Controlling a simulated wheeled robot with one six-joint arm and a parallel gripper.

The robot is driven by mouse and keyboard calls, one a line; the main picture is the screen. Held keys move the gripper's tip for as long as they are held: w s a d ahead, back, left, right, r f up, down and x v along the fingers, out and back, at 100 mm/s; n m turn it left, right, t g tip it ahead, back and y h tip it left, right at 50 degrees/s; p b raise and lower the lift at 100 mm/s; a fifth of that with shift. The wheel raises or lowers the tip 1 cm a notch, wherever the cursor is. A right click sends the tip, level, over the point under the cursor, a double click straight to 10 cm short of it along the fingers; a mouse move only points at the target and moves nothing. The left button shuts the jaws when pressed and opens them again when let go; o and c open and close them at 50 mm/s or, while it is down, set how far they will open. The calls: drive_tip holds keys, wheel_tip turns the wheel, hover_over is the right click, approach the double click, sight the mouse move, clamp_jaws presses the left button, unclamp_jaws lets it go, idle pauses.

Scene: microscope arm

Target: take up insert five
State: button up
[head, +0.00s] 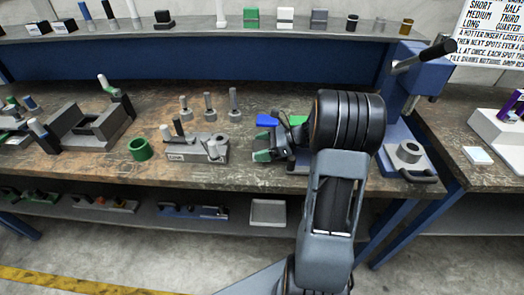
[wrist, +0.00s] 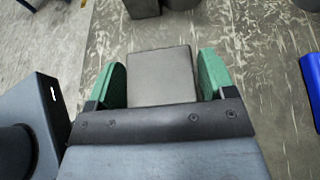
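My gripper (head: 266,150) is low over the bench, right of a grey holder with pegs (head: 197,150). In the wrist view its two green fingertips (wrist: 162,82) stand apart with a plain grey block (wrist: 162,78) between them. The block lies close to the left fingertip, and a narrow gap seems to show at the right one. No number is visible on the block, so I cannot tell whether it is insert five. My arm hides part of the bench around the gripper in the head view.
A blue piece (head: 267,120) and a green piece (head: 298,120) lie just behind my gripper. A green ring (head: 141,149) and several grey pegs (head: 209,107) stand to the left. A blue press (head: 420,78) with a lever stands to the right. A shelf (head: 200,34) runs along the back.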

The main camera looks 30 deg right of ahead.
clamp_jaws()
drive_tip(key=shift+r, duration=0.15)
idle(0.4)
